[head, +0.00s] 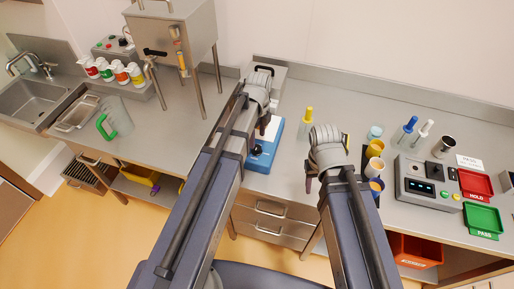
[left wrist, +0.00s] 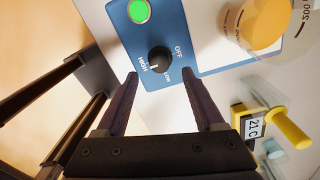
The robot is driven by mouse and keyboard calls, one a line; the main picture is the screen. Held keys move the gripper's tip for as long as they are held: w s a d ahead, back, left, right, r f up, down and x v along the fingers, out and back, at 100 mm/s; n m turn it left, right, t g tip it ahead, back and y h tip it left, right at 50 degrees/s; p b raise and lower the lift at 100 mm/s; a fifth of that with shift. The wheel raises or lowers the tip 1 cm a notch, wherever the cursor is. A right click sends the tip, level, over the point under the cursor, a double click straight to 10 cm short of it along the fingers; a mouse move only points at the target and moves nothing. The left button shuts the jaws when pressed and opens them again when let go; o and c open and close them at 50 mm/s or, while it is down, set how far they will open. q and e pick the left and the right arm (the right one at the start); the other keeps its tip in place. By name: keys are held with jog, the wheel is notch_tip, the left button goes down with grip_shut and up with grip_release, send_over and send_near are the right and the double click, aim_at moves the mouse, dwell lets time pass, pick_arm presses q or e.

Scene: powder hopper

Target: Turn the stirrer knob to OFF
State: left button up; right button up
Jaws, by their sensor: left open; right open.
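The stirrer (head: 264,152) is a blue unit on the bench, partly hidden by my left arm in the head view. Its black stirrer knob (left wrist: 159,58) shows clearly in the left wrist view, with labels OFF, LOW and HIGH around it. The knob's pale mark appears to point near HIGH. A lit green button (left wrist: 138,11) is beside it on the blue panel. My left gripper (left wrist: 160,76) is open, its fingertips either side of the knob's near edge; contact cannot be told. My right gripper (head: 328,168) is open, right of the stirrer.
A beaker of orange liquid (left wrist: 262,24) is on the stirrer plate. A yellow-handled probe (left wrist: 290,128) with a display is nearby.

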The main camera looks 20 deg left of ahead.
aim_at(257, 147)
pick_arm(q)
notch_tip(257, 147, down, 5)
jog(key=b, duration=0.4)
jog(key=shift+s, duration=0.1)
jog(key=shift+c, duration=0.4)
grip_shut()
